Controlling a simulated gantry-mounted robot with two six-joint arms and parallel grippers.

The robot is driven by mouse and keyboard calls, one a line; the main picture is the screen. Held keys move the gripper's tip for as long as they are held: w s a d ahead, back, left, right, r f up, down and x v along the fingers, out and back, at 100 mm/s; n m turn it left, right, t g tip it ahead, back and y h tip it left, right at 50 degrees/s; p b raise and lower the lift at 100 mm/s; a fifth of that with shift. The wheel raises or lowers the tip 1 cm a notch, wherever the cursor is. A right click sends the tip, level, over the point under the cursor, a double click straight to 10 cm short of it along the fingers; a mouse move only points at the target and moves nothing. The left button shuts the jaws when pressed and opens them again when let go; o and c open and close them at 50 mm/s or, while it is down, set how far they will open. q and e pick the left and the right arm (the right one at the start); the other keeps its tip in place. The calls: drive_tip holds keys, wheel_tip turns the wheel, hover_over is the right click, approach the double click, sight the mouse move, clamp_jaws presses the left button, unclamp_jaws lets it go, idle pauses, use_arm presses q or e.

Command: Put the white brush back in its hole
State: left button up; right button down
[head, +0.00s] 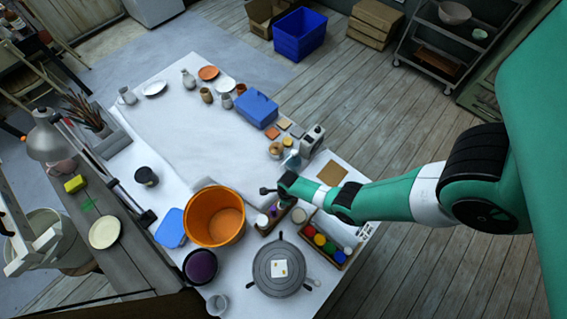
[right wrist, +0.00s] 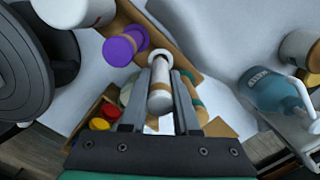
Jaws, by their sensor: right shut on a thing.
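My right gripper (head: 283,207) reaches in from the right and points down over the wooden holder (head: 264,229). The brush lies between the fingers, beside the wooden holder (right wrist: 186,62) as seen from the wrist. A purple-topped piece (right wrist: 120,50) stands in the holder to its left. The brush's lower end is hidden, so I cannot tell whether it is in a hole. My left gripper is not in view.
An orange bucket (head: 214,238) stands left of the holder and a grey turntable (head: 281,284) in front. A tray of paint pots (head: 326,247) is to the right. The table's far middle is clear.

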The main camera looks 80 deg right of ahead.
drive_tip(key=shift+f, duration=0.25)
idle(0.4)
drive_tip(key=c, duration=0.6)
unclamp_jaws()
drive_tip(key=r+p, duration=0.7)
drive_tip(key=shift+s+r, duration=0.3)
drive_tip(key=shift+r, duration=0.05)
drive_tip(key=shift+f, duration=0.1)
